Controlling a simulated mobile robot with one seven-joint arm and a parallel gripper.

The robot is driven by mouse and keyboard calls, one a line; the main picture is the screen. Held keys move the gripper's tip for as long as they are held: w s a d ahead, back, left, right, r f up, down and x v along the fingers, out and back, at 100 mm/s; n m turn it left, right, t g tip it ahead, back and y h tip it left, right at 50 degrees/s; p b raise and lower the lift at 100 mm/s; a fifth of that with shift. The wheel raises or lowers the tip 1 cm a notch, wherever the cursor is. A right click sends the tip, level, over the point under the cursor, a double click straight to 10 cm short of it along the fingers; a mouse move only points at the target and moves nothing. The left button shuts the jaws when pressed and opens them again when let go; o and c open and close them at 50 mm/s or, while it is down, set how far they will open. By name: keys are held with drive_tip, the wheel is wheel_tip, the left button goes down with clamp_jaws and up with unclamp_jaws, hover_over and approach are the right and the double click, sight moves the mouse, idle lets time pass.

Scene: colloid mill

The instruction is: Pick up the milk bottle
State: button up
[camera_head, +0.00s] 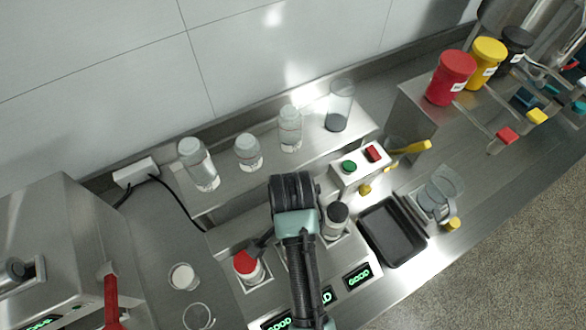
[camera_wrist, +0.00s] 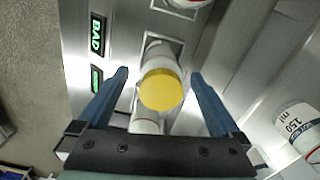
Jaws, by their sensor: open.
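A white bottle with a yellow cap (camera_wrist: 161,92) stands in the wrist view between the two blue fingers of my gripper (camera_wrist: 158,77). The fingers are apart on either side of it, with gaps showing. In the head view my arm hides this bottle. A red-capped white bottle (camera_head: 248,266) and a black-capped bottle (camera_head: 335,220) stand in square slots on either side of my arm. No label shows which of these is the milk bottle.
Several clear bottles (camera_head: 198,165) and a glass (camera_head: 341,105) stand on the back ledge. A button box (camera_head: 360,165) and a black tray (camera_head: 391,232) lie right of my arm. A beaker (camera_wrist: 296,122) is at the wrist view's right. Lit displays (camera_wrist: 97,36) line the front.

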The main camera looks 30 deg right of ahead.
drive_tip(key=shift+d+f+p, duration=0.15)
drive_tip(key=shift+f+p, duration=0.6)
drive_tip(key=shift+f, duration=2.1)
drive_tip(key=shift+w, duration=0.1)
drive_tip(key=c, duration=1.4)
clamp_jaws()
drive_tip(key=shift+r, duration=0.15)
